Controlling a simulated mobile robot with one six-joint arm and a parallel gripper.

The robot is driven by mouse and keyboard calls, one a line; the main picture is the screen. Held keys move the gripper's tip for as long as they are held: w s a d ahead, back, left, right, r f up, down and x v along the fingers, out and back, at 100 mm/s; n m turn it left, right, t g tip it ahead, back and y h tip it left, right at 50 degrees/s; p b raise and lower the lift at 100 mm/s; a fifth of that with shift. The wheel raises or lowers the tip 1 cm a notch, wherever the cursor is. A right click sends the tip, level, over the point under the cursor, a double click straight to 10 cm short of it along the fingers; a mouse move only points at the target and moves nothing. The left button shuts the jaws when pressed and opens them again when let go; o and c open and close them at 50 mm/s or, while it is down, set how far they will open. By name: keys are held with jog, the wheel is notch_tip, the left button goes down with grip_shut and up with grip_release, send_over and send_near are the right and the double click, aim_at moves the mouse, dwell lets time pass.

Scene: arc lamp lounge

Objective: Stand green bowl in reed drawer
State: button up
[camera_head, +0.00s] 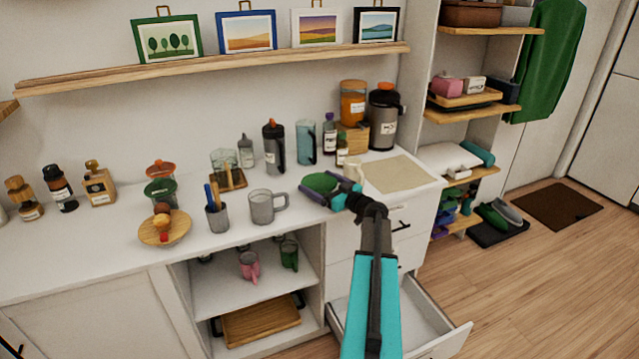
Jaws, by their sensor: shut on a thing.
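The green bowl (321,181) is at the right part of the white counter, at the tip of my arm. My gripper (326,188) is shut on the bowl, with a finger showing at its near side. The bowl's lower part is hidden by the gripper, so I cannot tell whether it touches the counter. A white drawer (448,342) stands pulled out low at the right end of the cabinet. The visible part of its inside is bare, and my arm hides part of it. No reed marking shows on it.
A grey mug (263,207) stands left of the bowl and a beige mat (398,174) lies to its right. A small cream item (353,171) is close behind my gripper. Bottles and a large dark flask (383,118) stand at the back. Wooden floor (530,265) is clear at right.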

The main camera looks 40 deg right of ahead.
jog(key=shift+f+b, duration=0.3)
jog(key=shift+b, duration=0.05)
dwell(0.3)
jog(key=o, duration=0.9)
jog(key=shift+r+p, duration=0.25)
jog(key=shift+p, duration=0.2)
jog(key=s+b, duration=0.2)
jog(key=s, duration=1)
jog(key=shift+f+b, duration=0.1)
jog(key=shift+b, duration=0.3)
jog(key=shift+c, duration=0.3)
